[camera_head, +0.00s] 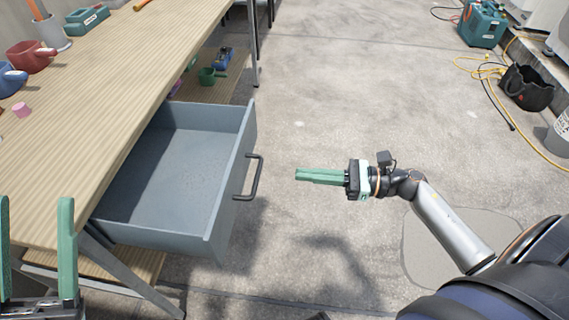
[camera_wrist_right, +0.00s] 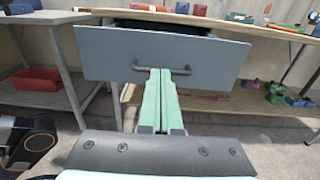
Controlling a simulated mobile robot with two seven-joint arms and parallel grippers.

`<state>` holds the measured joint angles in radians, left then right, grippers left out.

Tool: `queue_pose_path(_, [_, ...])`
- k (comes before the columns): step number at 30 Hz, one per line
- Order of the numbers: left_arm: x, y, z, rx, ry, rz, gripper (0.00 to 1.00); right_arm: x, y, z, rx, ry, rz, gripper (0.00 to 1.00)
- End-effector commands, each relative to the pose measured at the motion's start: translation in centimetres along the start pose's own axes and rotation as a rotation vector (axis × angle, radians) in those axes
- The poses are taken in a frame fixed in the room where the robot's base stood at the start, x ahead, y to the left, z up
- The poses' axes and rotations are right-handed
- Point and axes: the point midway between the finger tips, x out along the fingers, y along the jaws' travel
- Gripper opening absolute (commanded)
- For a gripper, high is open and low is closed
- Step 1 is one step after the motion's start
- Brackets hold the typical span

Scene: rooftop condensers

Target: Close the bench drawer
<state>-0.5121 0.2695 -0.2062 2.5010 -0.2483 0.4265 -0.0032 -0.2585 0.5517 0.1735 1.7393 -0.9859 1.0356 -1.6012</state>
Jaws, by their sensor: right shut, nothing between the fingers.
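The grey-blue bench drawer (camera_head: 230,200) stands pulled far out from under the wooden bench top (camera_head: 85,110), and its inside is empty. Its dark bar handle (camera_head: 256,178) is on the front panel. My right gripper (camera_head: 297,174) is shut and empty, pointing at the drawer front with a gap between fingertips and handle in the head view. In the right wrist view the drawer front (camera_wrist_right: 110,55) and the handle (camera_wrist_right: 150,69) are just beyond the closed green fingers (camera_wrist_right: 160,72). My left gripper (camera_head: 36,202) is open and empty at the lower left, by the bench's near edge.
On the bench are a red cup (camera_head: 32,56), a pink block (camera_head: 22,109) and a green toolbox (camera_head: 87,18). A lower shelf holds a green cup (camera_head: 208,76). Concrete floor is clear right of the drawer. A black bag (camera_head: 526,88) and yellow cable lie far right.

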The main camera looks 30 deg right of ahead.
Motion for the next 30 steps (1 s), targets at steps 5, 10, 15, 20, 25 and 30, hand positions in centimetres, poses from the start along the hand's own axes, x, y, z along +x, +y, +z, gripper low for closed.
queue_pose_path(5, [0.1, 0.0, -0.2, 0.002, 0.01, 0.002, 0.56, 3.8, 0.0, 0.3, -0.001, -0.007, 0.001, 0.0])
queue_pose_path(10, [0.1, 0.0, -0.3, 0.002, 0.014, 0.002, 0.56, 7.5, 0.0, 0.2, 0.002, -0.007, 0.0, 0.0])
queue_pose_path(15, [0.1, 0.0, -0.5, 0.003, 0.019, 0.003, 0.56, 10.4, 0.0, 0.2, 0.003, -0.005, -0.001, 0.0])
queue_pose_path(20, [0.1, 0.1, -0.6, 0.004, 0.025, 0.003, 0.56, 11.9, 0.0, 0.2, 0.004, -0.004, -0.001, 0.0])
queue_pose_path(25, [0.1, 0.1, -0.7, 0.004, 0.03, 0.003, 0.56, 12.4, 0.0, 0.1, 0.005, -0.004, -0.002, 0.0])
queue_pose_path(30, [0.1, 0.1, -0.8, 0.005, 0.032, 0.003, 0.56, 12.4, 0.0, 0.1, 0.005, -0.003, -0.002, 0.0])
